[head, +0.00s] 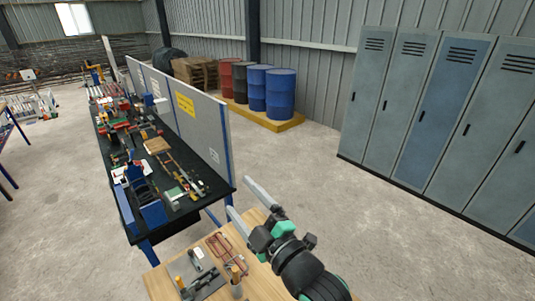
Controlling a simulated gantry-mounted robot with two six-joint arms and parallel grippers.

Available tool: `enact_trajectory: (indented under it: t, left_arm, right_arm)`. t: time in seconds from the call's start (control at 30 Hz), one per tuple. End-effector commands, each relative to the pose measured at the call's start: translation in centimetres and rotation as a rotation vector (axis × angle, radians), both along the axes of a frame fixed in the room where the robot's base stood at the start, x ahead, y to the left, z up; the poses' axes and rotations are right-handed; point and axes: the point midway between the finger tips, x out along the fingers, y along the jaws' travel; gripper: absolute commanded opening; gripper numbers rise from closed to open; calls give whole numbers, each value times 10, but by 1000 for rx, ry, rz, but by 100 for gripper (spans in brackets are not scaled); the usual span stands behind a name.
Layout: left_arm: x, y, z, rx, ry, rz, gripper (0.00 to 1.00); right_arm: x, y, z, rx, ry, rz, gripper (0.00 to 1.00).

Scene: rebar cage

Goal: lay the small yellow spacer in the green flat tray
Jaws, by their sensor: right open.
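My right gripper (239,195) is open, with its two pale fingers apart and nothing seen between them. It is above the far edge of the wooden table (262,264), near the corner of the black workbench. My left gripper is out of view. I cannot pick out the small yellow spacer for certain; small yellow-orange pieces stand on the wooden table's near part, and others lie on the bench. A small green flat item (172,193) lies near the bench's front end, too small to tell whether it is the green tray.
The black workbench (188,213) is crowded with tools and parts, and a grey panel (200,117) stands along its right side. A bent red-brown rod frame (220,247) lies on the wooden table. Lockers (420,115) and drums (280,92) stand beyond open floor.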

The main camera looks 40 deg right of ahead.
Motion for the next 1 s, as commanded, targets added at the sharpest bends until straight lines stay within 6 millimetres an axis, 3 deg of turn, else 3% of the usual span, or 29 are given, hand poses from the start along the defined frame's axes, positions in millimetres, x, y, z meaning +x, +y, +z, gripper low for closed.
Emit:
enact_trajectory:
  t: [0.03, 0.1, 0.2, 0.3, 0.43, 0.73, 1.0]
  left_arm:
    - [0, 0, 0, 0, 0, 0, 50]
    - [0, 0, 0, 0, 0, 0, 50]
    - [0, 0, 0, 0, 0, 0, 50]
    - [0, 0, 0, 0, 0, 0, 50]
    - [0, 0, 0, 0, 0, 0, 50]
    - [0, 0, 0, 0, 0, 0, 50]
    - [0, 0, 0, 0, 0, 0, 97]
  right_arm:
    - [-9, 11, 61, 143, -145, 49, 87]
    - [-32, 24, 136, 363, -325, 153, 87]
    - [-75, 40, 217, 628, -521, 332, 87]
    - [-112, 48, 265, 801, -635, 485, 87]
    - [-134, 52, 287, 897, -687, 580, 87]
    - [-134, 52, 288, 905, -686, 584, 87]
    - [-133, 52, 287, 904, -685, 582, 87]
